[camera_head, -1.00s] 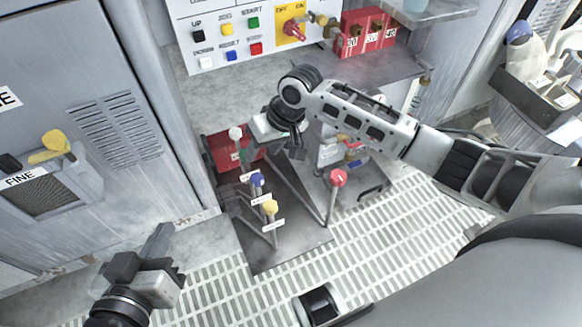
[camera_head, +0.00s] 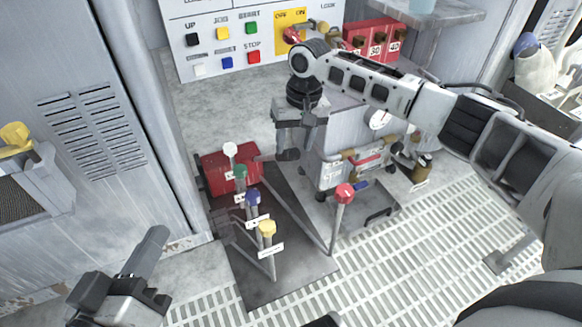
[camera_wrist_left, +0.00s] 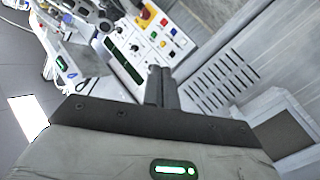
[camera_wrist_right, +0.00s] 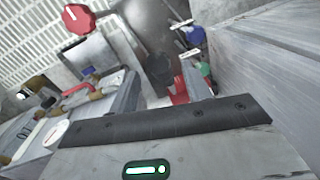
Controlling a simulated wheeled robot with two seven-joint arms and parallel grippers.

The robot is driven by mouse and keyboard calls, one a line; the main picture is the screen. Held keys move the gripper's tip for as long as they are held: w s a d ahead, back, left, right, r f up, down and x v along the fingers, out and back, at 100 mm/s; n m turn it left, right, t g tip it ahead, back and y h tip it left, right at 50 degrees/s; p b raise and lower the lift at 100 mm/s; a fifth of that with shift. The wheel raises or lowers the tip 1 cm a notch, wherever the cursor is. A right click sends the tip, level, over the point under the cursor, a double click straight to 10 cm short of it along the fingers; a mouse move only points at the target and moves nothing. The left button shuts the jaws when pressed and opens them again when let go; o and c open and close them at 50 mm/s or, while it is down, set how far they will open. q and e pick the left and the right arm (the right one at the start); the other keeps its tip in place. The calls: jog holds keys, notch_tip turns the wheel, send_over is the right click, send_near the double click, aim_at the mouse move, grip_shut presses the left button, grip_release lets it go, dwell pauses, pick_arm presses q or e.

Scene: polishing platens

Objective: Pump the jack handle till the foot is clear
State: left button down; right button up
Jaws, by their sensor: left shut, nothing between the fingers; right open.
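Several levers stand on a dark floor plate (camera_head: 262,288). They have a white knob (camera_head: 230,149), a green knob (camera_head: 240,171), a blue knob (camera_head: 252,197) and a yellow knob (camera_head: 267,228). A longer lever with a red knob (camera_head: 345,192) leans up to their right; its knob also shows in the right wrist view (camera_wrist_right: 77,18). I cannot tell which one is the jack handle, and I cannot make out the foot. My right gripper (camera_head: 288,154) is open and empty, to the right of the white knob. My left gripper (camera_head: 155,245) is shut and empty, left of the plate.
A red box (camera_head: 215,175) sits behind the levers. A grey unit with a gauge (camera_head: 380,119) stands right of my right gripper. A button panel (camera_head: 225,45) and red numbered blocks (camera_head: 375,38) are at the back. Slotted floor (camera_head: 420,240) is clear in front.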

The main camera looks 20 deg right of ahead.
aim_at(292, 159)
jog(key=f, duration=0.1)
jog(key=f+b, duration=0.1)
jog(key=f, duration=0.1)
jog(key=f+b, duration=0.1)
jog(key=f, duration=0.1)
jog(key=shift+a+f, duration=0.25)
jog(key=shift+a, duration=0.1)
jog(key=shift+f, duration=0.25)
pick_arm(q)
jog(key=r+t, duration=0.1)
jog(key=w+r+m+t, duration=0.1)
jog(key=r, duration=0.1)
jog(key=w+r+m+t+h, duration=0.1)
jog(key=shift+w+a+r, duration=0.1)
jog(key=shift+a+r, duration=0.15)
jog(key=shift+a, duration=0.15)
pick_arm(e)
grip_shut()
